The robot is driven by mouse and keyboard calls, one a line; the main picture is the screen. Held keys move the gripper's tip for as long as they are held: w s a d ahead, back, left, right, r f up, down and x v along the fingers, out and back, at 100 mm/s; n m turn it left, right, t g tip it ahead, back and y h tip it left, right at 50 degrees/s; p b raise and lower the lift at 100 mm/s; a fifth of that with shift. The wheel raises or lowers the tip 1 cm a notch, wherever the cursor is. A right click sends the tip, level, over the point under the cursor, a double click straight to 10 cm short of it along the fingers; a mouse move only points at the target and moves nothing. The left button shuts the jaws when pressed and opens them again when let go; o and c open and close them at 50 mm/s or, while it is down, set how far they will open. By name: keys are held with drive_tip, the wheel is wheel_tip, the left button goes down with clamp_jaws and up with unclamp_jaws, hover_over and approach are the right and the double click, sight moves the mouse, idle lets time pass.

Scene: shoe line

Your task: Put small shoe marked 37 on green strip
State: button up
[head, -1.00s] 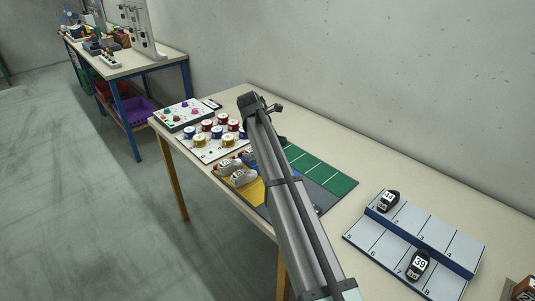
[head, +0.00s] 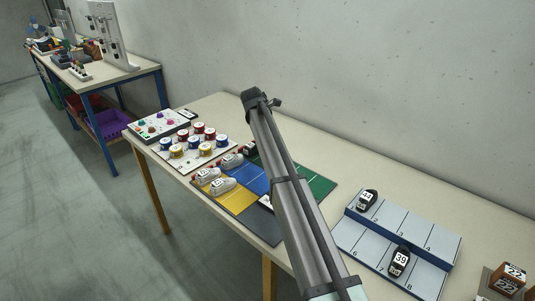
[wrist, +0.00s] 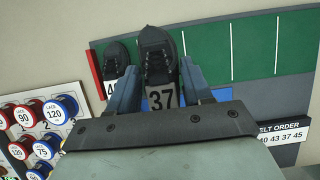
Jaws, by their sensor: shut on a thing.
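A dark shoe marked 37 (wrist: 158,50) is between the two fingers of my gripper (wrist: 160,88), which is shut on it. It is over the left end of the green strip (wrist: 248,48), toe pointing away; whether it touches the strip I cannot tell. To its left, close by, another dark shoe (wrist: 115,60) stands at the strip's end, its number mostly hidden by a finger. In the head view the green strip (head: 318,186) shows right of my arm, which hides my gripper and the shoe it holds.
Grey shoes (head: 222,186) stand on the yellow and blue strips. A belt order card reading 40 43 37 45 (wrist: 283,136) lies on the mat. Lace spools (head: 178,151) are at left. A numbered rack (head: 414,230) holds shoes 44 and 39. The strip's right part is bare.

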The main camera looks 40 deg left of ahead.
drive_tip(key=shift+f, duration=3.45)
drive_tip(key=shift+f, duration=0.15)
drive_tip(key=o, duration=1)
drive_tip(key=shift+o, duration=0.2)
drive_tip(key=v, duration=1.2)
